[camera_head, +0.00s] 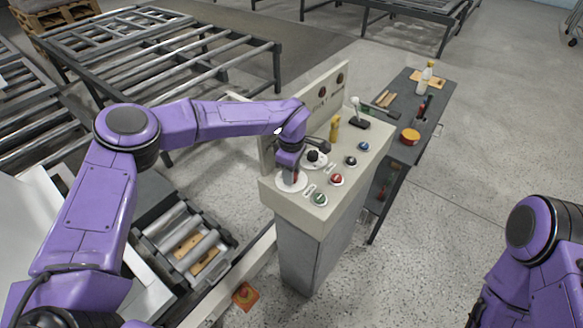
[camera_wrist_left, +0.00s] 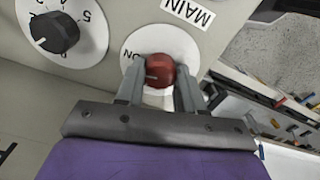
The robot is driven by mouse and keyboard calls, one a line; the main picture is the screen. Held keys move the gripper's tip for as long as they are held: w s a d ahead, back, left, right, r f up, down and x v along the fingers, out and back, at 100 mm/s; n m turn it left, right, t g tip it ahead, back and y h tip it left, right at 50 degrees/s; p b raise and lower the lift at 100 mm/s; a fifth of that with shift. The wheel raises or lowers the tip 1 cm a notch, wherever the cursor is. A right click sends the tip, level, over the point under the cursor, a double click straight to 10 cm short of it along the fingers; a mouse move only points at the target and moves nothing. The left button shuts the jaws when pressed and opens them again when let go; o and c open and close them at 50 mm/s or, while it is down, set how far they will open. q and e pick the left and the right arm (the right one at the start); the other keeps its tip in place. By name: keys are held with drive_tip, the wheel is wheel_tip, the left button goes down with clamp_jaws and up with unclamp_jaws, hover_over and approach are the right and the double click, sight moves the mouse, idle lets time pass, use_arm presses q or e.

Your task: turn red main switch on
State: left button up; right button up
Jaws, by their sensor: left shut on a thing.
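The red main switch (camera_wrist_left: 160,70) is a round red knob on a white disc, with an ON mark to its left and a MAIN label above it in the left wrist view. A small dark mark shows on the knob's left side, toward ON. My left gripper (camera_wrist_left: 160,88) is shut on the knob, one finger on each side. In the head view my left gripper (camera_head: 290,174) points down over the white disc (camera_head: 291,184) at the control desk's near left corner. It hides most of the knob there. My right gripper is out of view.
The beige control desk (camera_head: 291,210) carries a black dial (camera_head: 314,157), red (camera_head: 336,180), green (camera_head: 319,199) and blue (camera_head: 364,146) buttons, and a yellow item (camera_head: 335,129). A dark table (camera_head: 402,115) with tools stands behind. Roller conveyors (camera_head: 180,50) lie left. Floor at right is open.

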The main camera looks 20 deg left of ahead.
use_arm(q)
drive_tip(key=shift+w+r+m+p, duration=0.15)
drive_tip(key=shift+m+p, duration=0.25)
drive_tip(key=shift+m, duration=0.9)
drive_tip(key=o, duration=1)
drive_tip(key=shift+o, duration=0.2)
drive_tip(key=shift+r, duration=0.35)
wheel_tip(320, 180, up, 10)
drive_tip(key=b, duration=0.3)
drive_tip(key=shift+f, duration=0.15)
